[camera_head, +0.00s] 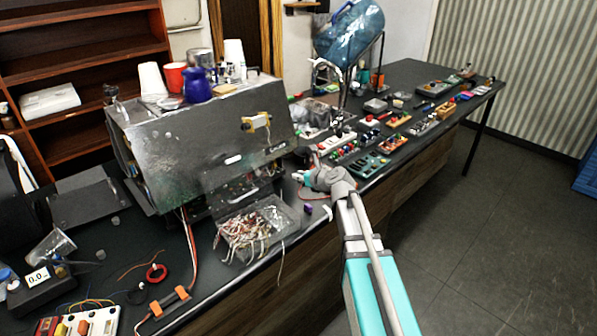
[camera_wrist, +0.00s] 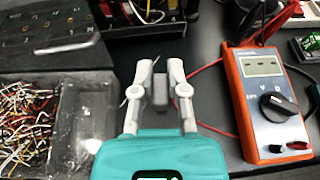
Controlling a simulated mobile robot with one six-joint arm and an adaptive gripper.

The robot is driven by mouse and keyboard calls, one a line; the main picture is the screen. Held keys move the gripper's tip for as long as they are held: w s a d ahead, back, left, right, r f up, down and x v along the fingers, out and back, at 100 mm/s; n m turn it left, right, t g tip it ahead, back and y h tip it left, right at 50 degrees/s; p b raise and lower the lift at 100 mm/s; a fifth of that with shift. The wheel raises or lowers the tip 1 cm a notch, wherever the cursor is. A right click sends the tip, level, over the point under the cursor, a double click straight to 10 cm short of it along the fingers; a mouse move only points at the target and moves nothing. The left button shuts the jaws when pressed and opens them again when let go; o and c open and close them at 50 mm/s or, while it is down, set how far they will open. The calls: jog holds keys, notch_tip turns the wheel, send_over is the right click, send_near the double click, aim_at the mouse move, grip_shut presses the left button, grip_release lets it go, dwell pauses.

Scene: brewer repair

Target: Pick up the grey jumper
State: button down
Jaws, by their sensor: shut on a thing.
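The grey jumper (camera_wrist: 160,89) is a small dark grey block in the wrist view, between the two fingertips of my gripper (camera_wrist: 161,80). The fingers are shut on it from both sides. Its lower part and its height over the black bench top are hard to judge. In the head view my gripper (camera_head: 306,178) is over the bench, right of the open machine. The jumper cannot be made out there.
A clear bin of loose wires (camera_wrist: 83,120) is left of my gripper. An orange multimeter (camera_wrist: 264,105) with a red lead lies close on the right. The large grey machine (camera_head: 200,135) stands left in the head view. Several small boards line the bench behind.

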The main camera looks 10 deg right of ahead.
jog(key=s+r+p, duration=0.3)
jog(key=s+r, duration=0.1)
jog(key=s, duration=0.5)
jog(key=shift+s+d+r, duration=0.15)
jog(key=shift+d, duration=0.15)
jog(key=shift+a, duration=0.2)
dwell(0.4)
